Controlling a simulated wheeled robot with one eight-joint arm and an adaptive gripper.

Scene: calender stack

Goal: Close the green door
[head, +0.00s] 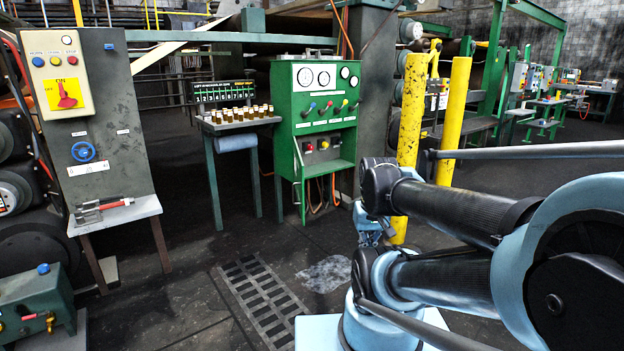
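A green cabinet (317,120) with gauges, coloured levers and a lower button panel stands upright at the middle of the head view. A narrow green upright piece (299,180) with a pale bar beside it shows at the cabinet's lower left. It may be a door seen edge-on, but I cannot tell for sure. No other green door is clearly visible. My arm is folded at the lower right, well in front of the cabinet and apart from it.
A grey control panel (95,115) with a red switch and blue knob stands left. A small rack table (238,122) holds several bottles. Yellow posts (453,120) stand right of the cabinet. A floor grate (262,300) lies in front; the floor between is open.

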